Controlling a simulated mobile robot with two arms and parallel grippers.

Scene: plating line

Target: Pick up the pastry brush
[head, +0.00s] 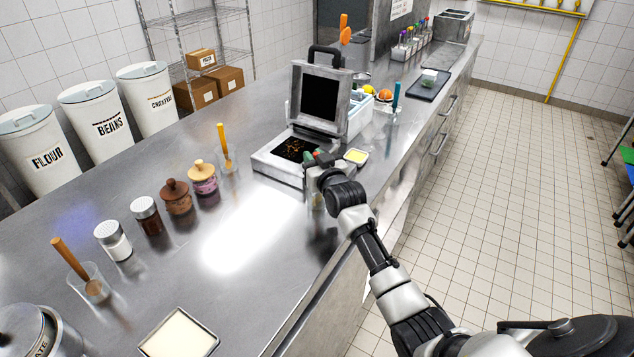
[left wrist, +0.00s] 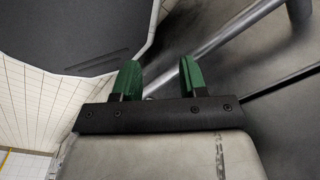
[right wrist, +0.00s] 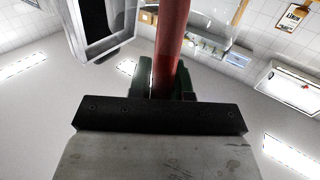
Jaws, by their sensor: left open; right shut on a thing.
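My right gripper (head: 318,160) is beside the open press, over the counter near its front edge. In the right wrist view the gripper (right wrist: 165,80) is shut on a red-brown handle, which I take for the pastry brush (right wrist: 172,40). The handle runs up out of the picture between the green fingers. Its bristle end is not seen, and in the head view the gripper and wrist mostly hide it. My left gripper (left wrist: 158,78) is open and empty in the left wrist view, and it is outside the head view.
The open press (head: 274,160) stands just left of the right gripper, with a small dish of yellow stuff (head: 356,155) on the right. Glasses with an orange-handled tool (head: 222,135) and a teal-handled tool (head: 396,97) stand nearby. Lidded jars (head: 176,196) line the counter's left part.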

